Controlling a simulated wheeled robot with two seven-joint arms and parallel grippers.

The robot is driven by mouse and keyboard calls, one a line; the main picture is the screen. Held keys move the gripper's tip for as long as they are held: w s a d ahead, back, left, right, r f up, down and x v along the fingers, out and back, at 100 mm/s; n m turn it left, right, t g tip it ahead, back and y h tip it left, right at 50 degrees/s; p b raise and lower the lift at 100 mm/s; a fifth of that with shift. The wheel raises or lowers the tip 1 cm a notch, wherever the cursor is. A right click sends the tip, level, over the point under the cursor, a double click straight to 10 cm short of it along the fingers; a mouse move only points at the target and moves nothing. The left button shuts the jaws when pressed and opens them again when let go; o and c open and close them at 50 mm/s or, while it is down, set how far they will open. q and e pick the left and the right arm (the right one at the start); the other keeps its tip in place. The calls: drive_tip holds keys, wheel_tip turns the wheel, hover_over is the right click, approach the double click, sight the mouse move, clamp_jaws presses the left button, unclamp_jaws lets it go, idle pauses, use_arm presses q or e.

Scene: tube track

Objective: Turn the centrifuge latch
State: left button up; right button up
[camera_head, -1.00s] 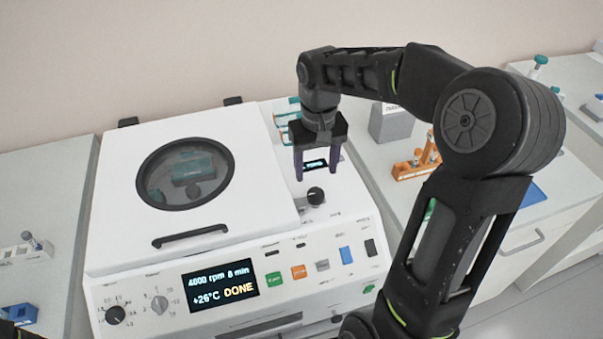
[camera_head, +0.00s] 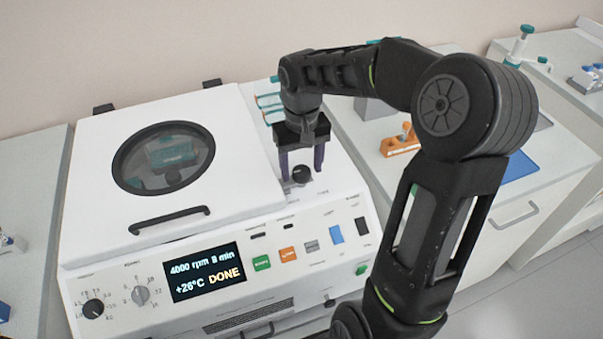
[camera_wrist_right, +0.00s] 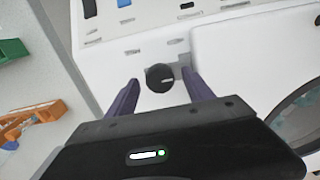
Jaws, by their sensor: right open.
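The white centrifuge (camera_head: 95,200) stands on the bench with its lid closed, a round window in the lid and a display reading DONE. The latch (camera_head: 301,174) is a round black knob on the top right of the centrifuge, beside the lid's edge. My right gripper (camera_head: 302,178) points down over the latch with its purple fingers apart. In the right wrist view the latch (camera_wrist_right: 160,77) shows between the open fingers of the right gripper (camera_wrist_right: 162,82), with gaps on both sides. My left gripper is not in view.
Teal-edged racks (camera_head: 268,100) sit behind the gripper. An orange rack (camera_head: 400,142) stands on the right bench. The front panel has several buttons and knobs (camera_head: 141,295).

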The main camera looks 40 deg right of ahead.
drive_tip(key=shift+f, duration=0.15)
drive_tip(key=shift+c, duration=0.3)
clamp_jaws()
idle(0.3)
drive_tip(key=shift+n, duration=0.4)
drive_tip(key=n, duration=0.8)
drive_tip(key=shift+n, duration=0.3)
drive_tip(key=n+p, duration=0.1)
drive_tip(key=n, duration=0.3)
drive_tip(key=shift+n, duration=2.3)
